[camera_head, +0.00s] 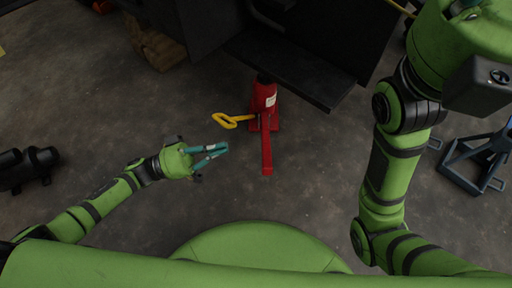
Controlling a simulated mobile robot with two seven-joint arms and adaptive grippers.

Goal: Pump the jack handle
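A red bottle jack (263,97) stands upright on the floor by the edge of a dark forklift part. A red bar (267,148) extends from its base toward me. A yellow looped handle (229,120) sticks out from the jack's left side. My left gripper (224,149) is left of the red bar and below the yellow loop in the picture, apart from both.
The dark forklift body (290,68) overhangs the jack at the top. A blue metal stand (474,160) is at the right. A black object (28,167) lies at the far left, and a brown bundle (156,44) at the upper left. The floor around the red bar is clear.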

